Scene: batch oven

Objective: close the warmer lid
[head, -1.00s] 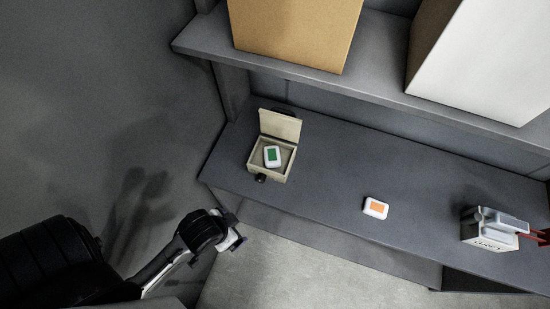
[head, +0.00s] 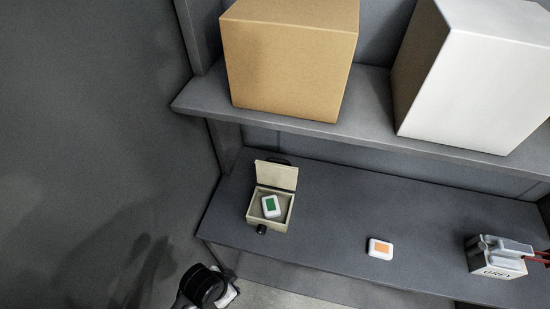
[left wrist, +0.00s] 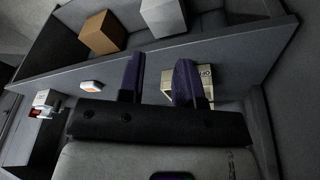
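The warmer is a small beige box (head: 283,222) on the left part of the counter in the head view. Its lid (head: 277,175) stands open, raised at the back edge. A white pack with a green face (head: 271,206) lies inside it. A dark knob (head: 261,229) is at its front. My left gripper (left wrist: 158,78) is open and empty, its two dark fingers apart. In the left wrist view the warmer (left wrist: 206,74) is partly hidden behind the right-hand finger. In the head view my left arm's end is low at the bottom edge, below and apart from the warmer. My right gripper is not seen.
A white pack with an orange face (head: 380,248) lies mid-counter (head: 335,215). A cardboard box (head: 288,60) and a white box (head: 475,80) sit on the shelf (head: 370,115) above.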

